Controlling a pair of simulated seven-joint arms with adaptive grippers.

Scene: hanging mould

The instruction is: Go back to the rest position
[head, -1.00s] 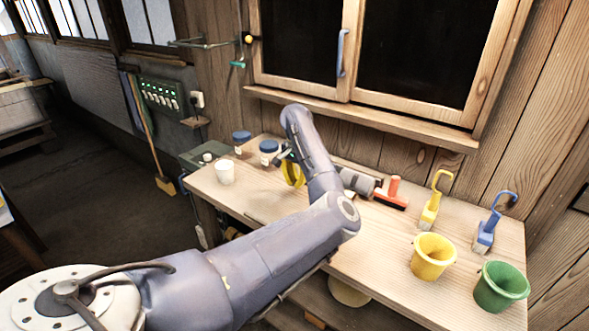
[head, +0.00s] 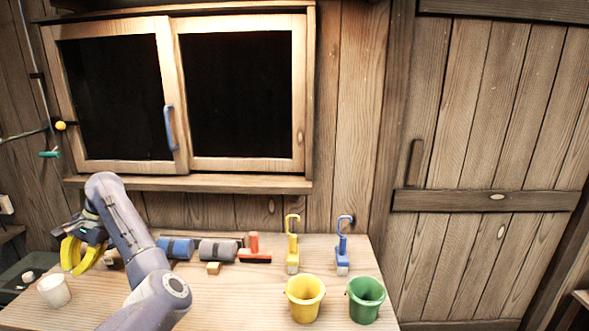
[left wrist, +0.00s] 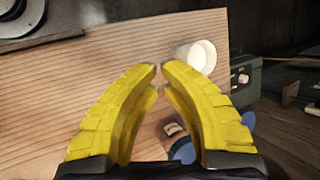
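My left gripper (head: 82,256), with curved yellow fingers, is above the left end of the wooden workbench (head: 240,305). In the left wrist view the left gripper (left wrist: 160,72) has its fingertips almost together, with only a thin gap and nothing held between them. A white cup (head: 54,291) stands on the bench below and left of the gripper. The cup also shows just beyond the fingertips in the left wrist view (left wrist: 203,57), apart from them. My right gripper is not in view.
Blue and grey cylinders (head: 217,250), a red-and-black tool (head: 254,250), yellow (head: 292,255) and blue (head: 342,258) hooked-handle brushes, and yellow (head: 304,298) and green (head: 366,299) buckets stand on the bench. A cabinet (head: 240,162) hangs behind. The bench's front middle is clear.

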